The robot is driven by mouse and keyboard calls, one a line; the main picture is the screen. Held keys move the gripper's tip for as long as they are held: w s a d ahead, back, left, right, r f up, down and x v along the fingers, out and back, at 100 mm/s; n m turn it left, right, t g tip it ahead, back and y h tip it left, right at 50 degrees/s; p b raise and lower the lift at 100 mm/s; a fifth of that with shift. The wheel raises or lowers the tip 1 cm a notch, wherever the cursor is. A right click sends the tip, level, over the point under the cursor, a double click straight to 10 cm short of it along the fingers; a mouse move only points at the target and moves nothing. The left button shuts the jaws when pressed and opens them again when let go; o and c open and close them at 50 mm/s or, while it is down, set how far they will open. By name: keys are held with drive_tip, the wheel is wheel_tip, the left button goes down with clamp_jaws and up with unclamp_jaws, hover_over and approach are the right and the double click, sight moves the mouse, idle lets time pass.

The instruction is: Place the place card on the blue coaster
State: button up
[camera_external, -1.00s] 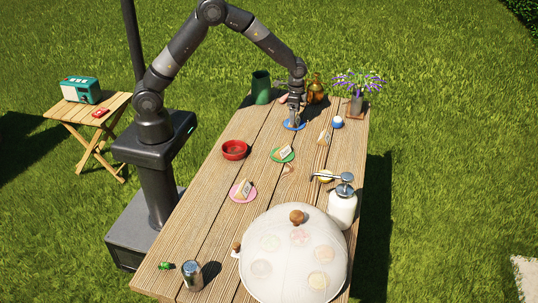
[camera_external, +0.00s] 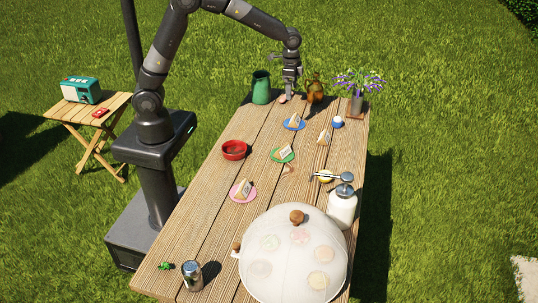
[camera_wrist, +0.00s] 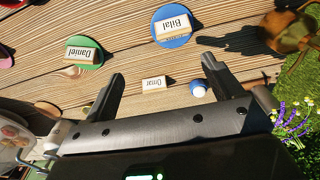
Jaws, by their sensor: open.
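The blue coaster (camera_external: 300,127) lies near the far end of the wooden table, and it also shows in the wrist view (camera_wrist: 174,43). A place card reading "Bilal" (camera_wrist: 174,26) stands on it, apart from my gripper; the same card shows small in the external view (camera_external: 294,119). My gripper (camera_external: 290,97) is raised beyond the coaster. In the wrist view its two fingers (camera_wrist: 164,86) are spread wide with nothing held. A loose card reading "Omar" (camera_wrist: 154,86) stands on bare wood, well below the fingers.
A card reading "Daniel" (camera_wrist: 82,55) stands on a green coaster (camera_external: 275,158); another card is on a pink coaster (camera_external: 236,197). A green pitcher (camera_external: 261,88), amber bottle (camera_external: 315,92) and flower pot (camera_external: 356,103) line the far end. A mesh dome (camera_external: 292,260) fills the near end.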

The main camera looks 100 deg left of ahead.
drive_tip(key=s+d+r+t, duration=0.4)
drive_tip(key=s+d+r, duration=1)
drive_tip(key=s+d, duration=0.4)
drive_tip(key=s+d+f+t, duration=0.1)
drive_tip(key=s+d, duration=0.3)
drive_tip(key=s, duration=0.5)
drive_tip(key=shift+s+f, duration=0.25)
drive_tip(key=shift+s, duration=0.15)
